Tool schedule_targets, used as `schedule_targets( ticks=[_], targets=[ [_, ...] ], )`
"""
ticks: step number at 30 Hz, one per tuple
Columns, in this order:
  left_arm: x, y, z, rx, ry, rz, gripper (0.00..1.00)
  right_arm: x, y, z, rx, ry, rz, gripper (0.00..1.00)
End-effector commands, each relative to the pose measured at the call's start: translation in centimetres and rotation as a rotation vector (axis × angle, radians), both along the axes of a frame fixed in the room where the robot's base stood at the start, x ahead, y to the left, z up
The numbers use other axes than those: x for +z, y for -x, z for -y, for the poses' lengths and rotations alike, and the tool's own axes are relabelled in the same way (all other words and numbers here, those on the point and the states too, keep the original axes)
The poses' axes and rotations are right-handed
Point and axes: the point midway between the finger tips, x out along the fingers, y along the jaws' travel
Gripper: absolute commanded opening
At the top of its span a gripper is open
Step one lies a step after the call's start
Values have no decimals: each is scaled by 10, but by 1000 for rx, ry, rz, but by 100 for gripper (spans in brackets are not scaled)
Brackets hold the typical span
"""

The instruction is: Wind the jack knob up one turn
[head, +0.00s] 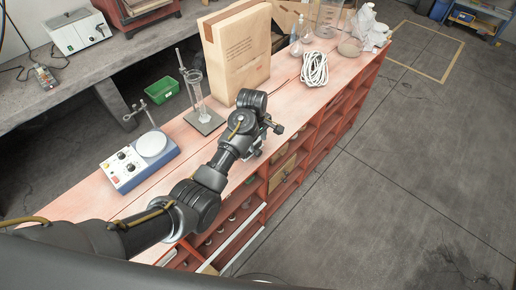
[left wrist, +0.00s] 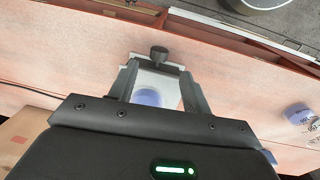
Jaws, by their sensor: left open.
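The jack knob (left wrist: 159,53) is a small black cylinder in the left wrist view, at the front edge of a pale metal plate, which looks like the jack's top (left wrist: 154,78). A round bluish shape (left wrist: 150,98) shows on the plate. My left gripper (left wrist: 158,67) is open, one finger on each side of the plate, with the knob near the fingertips' line. I cannot tell whether the fingers touch anything. In the head view my left gripper (head: 268,132) is over the bench's front edge and mostly hides the jack. My right gripper is not in view.
The reddish bench (head: 130,208) has shelves below. A stirrer with a white plate (head: 152,144) stands left of my arm, a glass cylinder on a stand (head: 195,88) behind it.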

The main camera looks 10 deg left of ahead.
Motion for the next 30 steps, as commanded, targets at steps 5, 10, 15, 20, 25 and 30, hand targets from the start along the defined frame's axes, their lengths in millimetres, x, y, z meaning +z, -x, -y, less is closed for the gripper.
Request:
schedule_targets(
  ticks=[5, 10, 15, 20, 25, 30],
  targets=[
    [-33, -2, 0, 2, -1, -4, 49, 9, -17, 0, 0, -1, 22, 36],
    [-55, -4, 1, 3, -3, -1, 49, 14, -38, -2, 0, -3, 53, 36],
    [-67, -5, 1, 3, -1, 0, 49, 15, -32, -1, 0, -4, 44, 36],
    [-69, -5, 1, 3, -1, 2, 49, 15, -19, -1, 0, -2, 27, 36],
    [-69, -5, 1, 3, -1, 2, 45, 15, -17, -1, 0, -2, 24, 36],
    [-69, -5, 1, 3, -1, 2, 22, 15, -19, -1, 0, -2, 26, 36]
  ],
)
